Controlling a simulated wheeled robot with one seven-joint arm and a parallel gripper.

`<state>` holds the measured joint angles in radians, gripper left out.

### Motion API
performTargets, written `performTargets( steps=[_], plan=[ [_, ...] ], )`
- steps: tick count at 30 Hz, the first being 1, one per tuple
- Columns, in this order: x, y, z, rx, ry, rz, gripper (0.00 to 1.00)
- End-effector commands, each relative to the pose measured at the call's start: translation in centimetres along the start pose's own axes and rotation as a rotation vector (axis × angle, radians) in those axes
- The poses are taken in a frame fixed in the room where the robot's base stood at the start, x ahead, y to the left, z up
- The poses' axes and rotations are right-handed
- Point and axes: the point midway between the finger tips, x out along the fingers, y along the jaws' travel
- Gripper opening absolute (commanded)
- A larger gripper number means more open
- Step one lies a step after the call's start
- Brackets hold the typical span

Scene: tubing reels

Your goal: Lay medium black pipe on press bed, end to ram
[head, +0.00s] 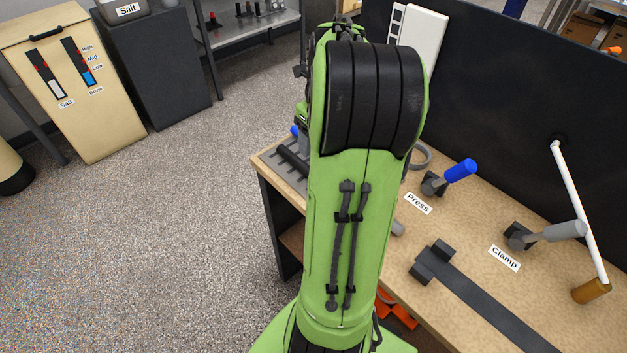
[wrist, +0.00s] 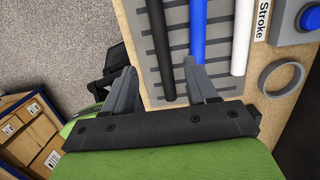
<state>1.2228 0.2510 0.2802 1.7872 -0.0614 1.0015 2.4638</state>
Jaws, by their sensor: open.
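In the wrist view a black pipe (wrist: 158,40) lies on a grey slotted rack (wrist: 215,81), beside a blue pipe (wrist: 197,32) and a white pipe (wrist: 242,38). My gripper (wrist: 162,70) is open, its two grey fingers on either side of the black pipe's near end, with nothing held. I cannot tell whether a finger touches a pipe. In the head view my arm hides the gripper and most of the rack (head: 291,163). A blue-handled lever (head: 459,171) stands by the "Press" label (head: 418,203). A dark block (head: 433,262) with a long dark strip (head: 490,298) lies on the bench.
A grey-handled lever (head: 552,232) stands by the "Clamp" label (head: 505,257). A grey ring (wrist: 281,78) and blue button (wrist: 309,16) sit right of the pipes. Open floor lies left.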

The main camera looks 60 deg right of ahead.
Motion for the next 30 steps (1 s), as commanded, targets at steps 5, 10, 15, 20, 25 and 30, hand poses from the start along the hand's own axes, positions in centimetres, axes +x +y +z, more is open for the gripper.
performTargets(
  steps=[5, 10, 15, 20, 25, 30],
  plan=[
    [4.9, 0.0, -0.2, -0.001, 0.002, 0.002, 0.57],
    [6.6, 0.0, -0.1, -0.003, 0.000, -0.001, 0.57],
    [9.1, 0.0, -0.6, -0.001, 0.002, -0.001, 0.57],
    [11.7, 0.0, -0.7, -0.002, 0.001, 0.000, 0.57],
    [11.5, 0.0, -0.6, -0.002, 0.000, -0.003, 0.57],
    [11.4, 0.0, -0.6, -0.002, 0.000, -0.002, 0.34]
  ],
)
